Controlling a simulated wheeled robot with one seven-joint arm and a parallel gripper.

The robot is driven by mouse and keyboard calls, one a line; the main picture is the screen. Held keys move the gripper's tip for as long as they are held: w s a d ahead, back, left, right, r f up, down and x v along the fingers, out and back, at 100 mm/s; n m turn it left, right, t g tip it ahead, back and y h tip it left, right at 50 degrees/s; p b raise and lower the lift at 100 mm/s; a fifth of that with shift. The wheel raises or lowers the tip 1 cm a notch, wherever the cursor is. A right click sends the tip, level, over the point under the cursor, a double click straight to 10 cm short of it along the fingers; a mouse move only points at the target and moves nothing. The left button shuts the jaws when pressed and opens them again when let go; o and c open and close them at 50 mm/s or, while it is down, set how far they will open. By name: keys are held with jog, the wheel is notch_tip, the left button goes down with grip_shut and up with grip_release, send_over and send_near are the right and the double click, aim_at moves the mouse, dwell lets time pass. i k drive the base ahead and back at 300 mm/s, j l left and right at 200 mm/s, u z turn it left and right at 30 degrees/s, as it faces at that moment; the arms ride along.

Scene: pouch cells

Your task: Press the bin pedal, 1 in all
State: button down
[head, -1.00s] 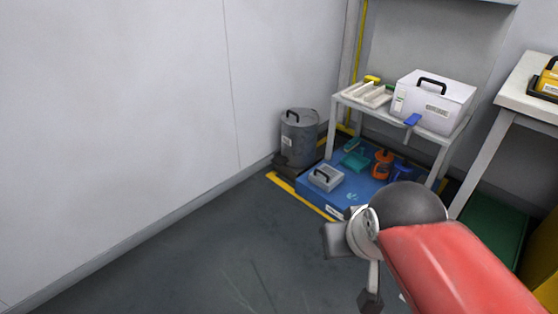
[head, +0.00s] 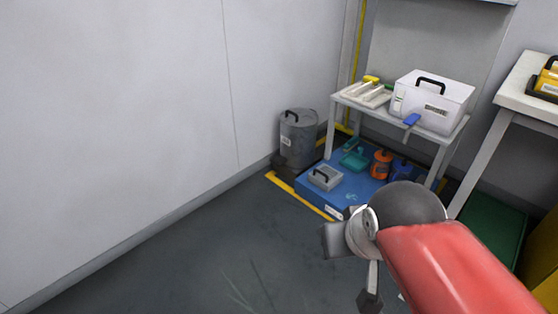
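A dark grey cylindrical bin (head: 298,138) with a black handle on its lid stands in the far corner against the wall. Its lid looks shut. A dark part that may be its pedal (head: 281,160) shows low at its front left, too small to make out clearly. My gripper (head: 345,270) is at the lower right, at the end of my red arm, well in front of the bin and apart from it. The fingers are seen partly from behind, and I cannot tell how far apart they are. Nothing is visibly held.
A blue platform (head: 312,199) with a grey case, an orange spool and teal items lies right of the bin, under a white table (head: 352,104) bearing a white box (head: 455,96). Another table (head: 513,95) stands at right. The grey floor (head: 190,250) at left is clear.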

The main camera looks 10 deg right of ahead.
aim_at(279, 159)
jog(key=i, duration=1.1)
jog(key=i+l, duration=0.1)
jog(key=i, duration=1.05)
jog(key=j+u, duration=0.05)
